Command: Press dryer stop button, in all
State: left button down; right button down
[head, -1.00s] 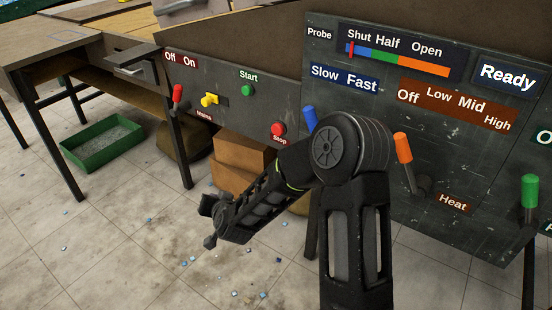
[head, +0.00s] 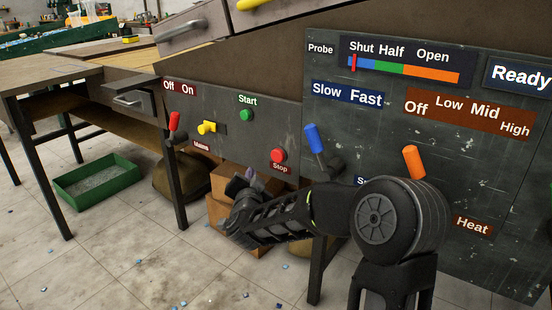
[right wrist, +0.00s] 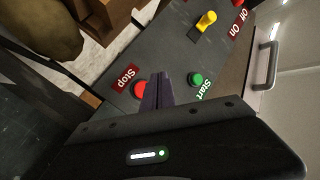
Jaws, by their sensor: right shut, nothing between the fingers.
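The red round stop button (head: 278,156) sits on the dark control panel (head: 240,150), above its red "Stop" label. It also shows in the right wrist view (right wrist: 140,89), just left of my fingertips. My right gripper (head: 246,182) is shut and empty, below and left of the stop button in the head view. In the right wrist view its narrow dark fingers (right wrist: 160,86) point at the panel between the red stop button and the green start button (right wrist: 195,80). A gap or contact with the panel is hard to judge. My left gripper is out of view.
The panel also has a yellow mains knob (head: 208,127) and a red-handled lever (head: 174,122). The larger panel on the right has a blue lever (head: 315,139) and an orange lever (head: 411,162). Cardboard boxes (head: 222,184) and a green tray (head: 98,185) are on the floor.

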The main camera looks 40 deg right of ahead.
aim_at(272, 156)
jog(key=w+d, duration=0.2)
jog(key=d, duration=0.6)
jog(key=shift+w+b, duration=0.2)
jog(key=shift+b, duration=0.1)
jog(key=shift+d, duration=0.1)
dwell(1.7)
jog(key=shift+w+d, duration=0.1)
jog(key=shift+d, duration=0.15)
jog(key=shift+w+d, duration=0.15)
jog(key=shift+d, duration=0.35)
dwell(0.9)
jog(key=shift+a, duration=0.15)
jog(key=shift+s+a, duration=0.3)
jog(key=shift+a, duration=0.45)
jog(key=shift+a, duration=0.1)
jog(key=shift+s+a, duration=0.25)
jog(key=shift+a, duration=0.5)
jog(key=shift+s+a, duration=0.2)
jog(key=shift+a, duration=0.6)
jog(key=shift+s+a, duration=0.25)
jog(key=shift+a, duration=0.5)
